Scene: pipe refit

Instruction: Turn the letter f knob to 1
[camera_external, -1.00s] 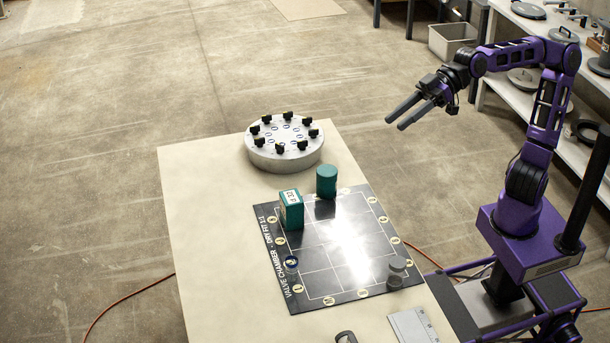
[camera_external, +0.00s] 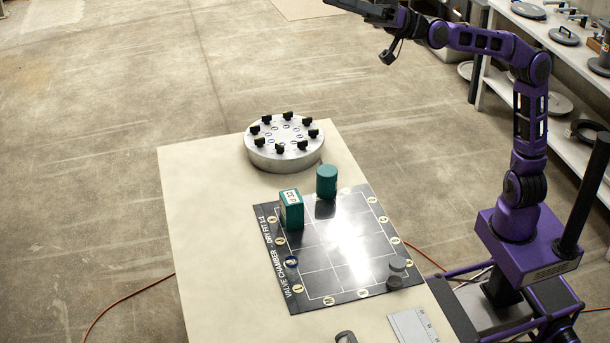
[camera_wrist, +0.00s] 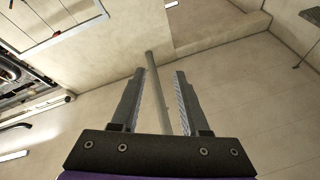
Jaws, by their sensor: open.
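A round grey metal disc (camera_external: 285,158) with several black knobs on its top stands at the far end of the table in the external view. Round marks lie inside the ring of knobs. The letters are too small to read, so I cannot tell which knob is f or where any knob points. My gripper (camera_wrist: 155,100) is open and empty in the wrist view, its two fingers apart. In the external view it is high above and beyond the disc, partly cut off by the top edge. The wrist view shows walls and fittings of the room, not the knobs.
A shelf with parts stands at right. The table's left side is bare.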

